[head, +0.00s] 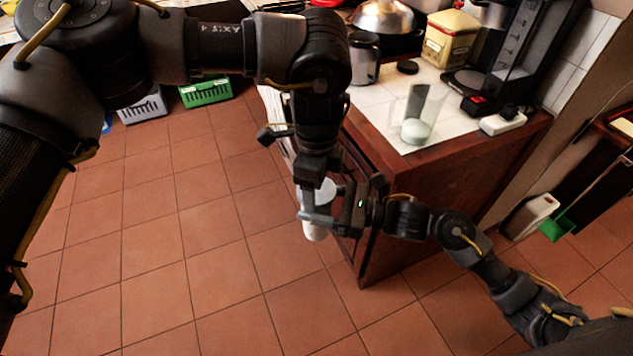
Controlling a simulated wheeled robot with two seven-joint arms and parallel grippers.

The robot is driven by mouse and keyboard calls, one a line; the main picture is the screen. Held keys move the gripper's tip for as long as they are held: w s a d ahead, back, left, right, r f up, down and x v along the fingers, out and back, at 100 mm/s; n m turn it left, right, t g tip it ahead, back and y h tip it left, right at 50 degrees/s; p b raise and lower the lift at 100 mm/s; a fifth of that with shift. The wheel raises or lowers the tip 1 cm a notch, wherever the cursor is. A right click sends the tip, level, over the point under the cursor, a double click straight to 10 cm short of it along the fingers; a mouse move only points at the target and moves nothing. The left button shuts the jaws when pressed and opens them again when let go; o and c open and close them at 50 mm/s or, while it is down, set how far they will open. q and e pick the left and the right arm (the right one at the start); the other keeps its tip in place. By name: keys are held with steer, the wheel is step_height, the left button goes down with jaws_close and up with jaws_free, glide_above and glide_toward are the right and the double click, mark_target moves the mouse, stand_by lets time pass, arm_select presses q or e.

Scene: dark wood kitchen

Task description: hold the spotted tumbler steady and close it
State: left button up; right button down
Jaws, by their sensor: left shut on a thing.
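The tumbler (314,232) is a small white cup, held in the air beside the counter's front left corner. Its spots are too small to make out. My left gripper (318,188) comes down from above and is shut on a pale grey-white piece at the tumbler's top, which looks like its lid (327,191). Whether the lid sits fully down on the rim is hidden by the fingers. My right gripper (322,217) reaches in from the right at the tumbler's body, with a finger across its near side. Its other finger is hidden, so its grip is unclear.
The wooden counter (440,185) stands close to the right of both grippers. On its white top are a clear glass (428,103), a glass jar (363,60), a yellow tin (450,40) and a black coffee machine (515,55). Green (206,92) and grey crates (143,107) stand at the back left.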

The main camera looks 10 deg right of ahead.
arm_select(q)
steer(key=m, duration=1)
steer(key=shift+w+a, duration=0.1)
steer(key=m, duration=0.4)
steer(key=shift+m, duration=0.4)
steer(key=m, duration=0.4)
steer(key=shift+m, duration=0.3)
steer(key=o, duration=1.1)
steer(key=shift+r, duration=2.25)
